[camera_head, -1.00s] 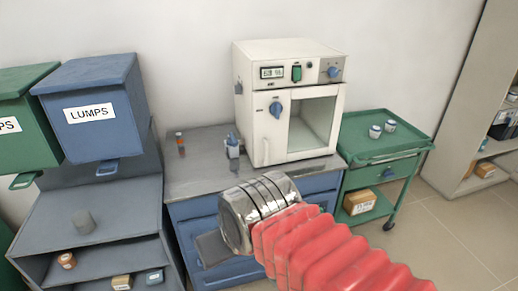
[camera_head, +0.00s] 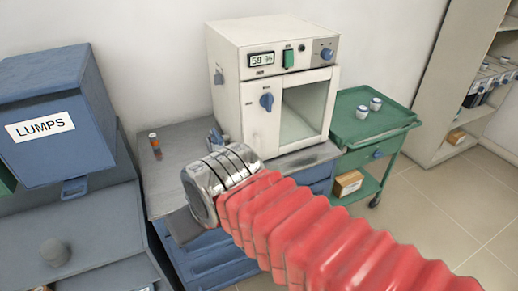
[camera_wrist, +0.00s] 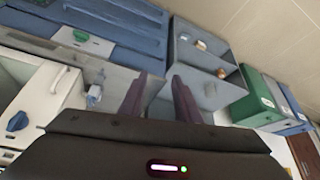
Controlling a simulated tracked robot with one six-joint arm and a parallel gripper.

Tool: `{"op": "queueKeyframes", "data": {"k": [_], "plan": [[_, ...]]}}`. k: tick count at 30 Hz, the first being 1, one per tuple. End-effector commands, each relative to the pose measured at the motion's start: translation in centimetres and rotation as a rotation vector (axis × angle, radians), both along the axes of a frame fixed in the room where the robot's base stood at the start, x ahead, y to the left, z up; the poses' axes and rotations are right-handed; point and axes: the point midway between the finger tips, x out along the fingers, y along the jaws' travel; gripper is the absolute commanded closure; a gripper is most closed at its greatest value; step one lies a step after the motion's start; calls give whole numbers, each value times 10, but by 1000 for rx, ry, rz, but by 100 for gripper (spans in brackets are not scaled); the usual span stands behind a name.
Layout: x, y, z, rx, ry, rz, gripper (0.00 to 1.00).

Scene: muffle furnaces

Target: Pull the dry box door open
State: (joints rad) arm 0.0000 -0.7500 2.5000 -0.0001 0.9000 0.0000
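The dry box (camera_head: 262,85) is a white cabinet on the grey bench top, with a display reading about 58 %. Its door (camera_head: 307,105) has a window and a blue knob (camera_head: 267,101) on the left side; the door looks shut. In the wrist view the dry box (camera_wrist: 48,88) and its blue knob (camera_wrist: 17,121) are at the left edge. My gripper (camera_wrist: 160,88) has its two dark fingers apart with nothing between them, and it is clear of the door. In the head view my metal wrist is in front of and below the dry box, mostly hiding the gripper.
A blue bin marked LUMPS (camera_head: 45,117) stands at the left. A small bottle (camera_head: 155,145) stands on the bench (camera_head: 178,152) left of the dry box. A green cart (camera_head: 372,128) with two jars is at the right, near a shelf (camera_head: 440,95). Floor is clear at right.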

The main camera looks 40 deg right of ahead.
Motion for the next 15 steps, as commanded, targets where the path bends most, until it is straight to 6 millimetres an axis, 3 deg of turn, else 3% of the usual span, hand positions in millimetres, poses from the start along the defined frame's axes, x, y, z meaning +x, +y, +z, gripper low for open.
{"op": "queueKeyframes", "data": {"k": [15], "plan": [[0,0,-7,37,35,-33,70]]}}
